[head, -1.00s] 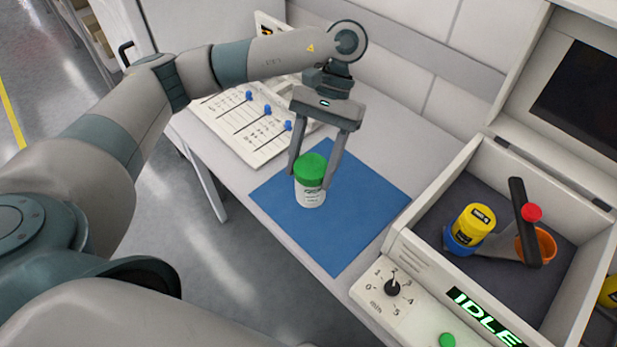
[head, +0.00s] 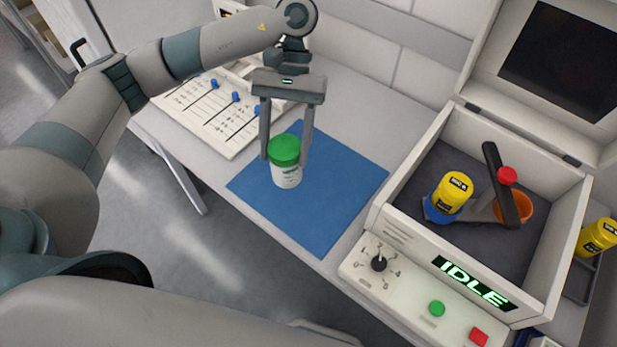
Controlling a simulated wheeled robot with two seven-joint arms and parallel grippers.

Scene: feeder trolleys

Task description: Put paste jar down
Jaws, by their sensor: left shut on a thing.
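The paste jar (head: 287,174) is white with a green lid and a printed label. It is upright over the left part of the blue mat (head: 335,205). I cannot tell whether its base touches the mat. My left gripper (head: 284,158) comes down from above, its two fingers on either side of the jar near the lid, shut on it. My right gripper is not in view.
A machine box (head: 384,209) with an IDLE display, dial and buttons stands to the right, its lid raised. Inside are a yellow jar (head: 453,193) in a blue holder and an orange cup (head: 514,207). A slider panel (head: 215,122) lies behind left. The mat's right part is clear.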

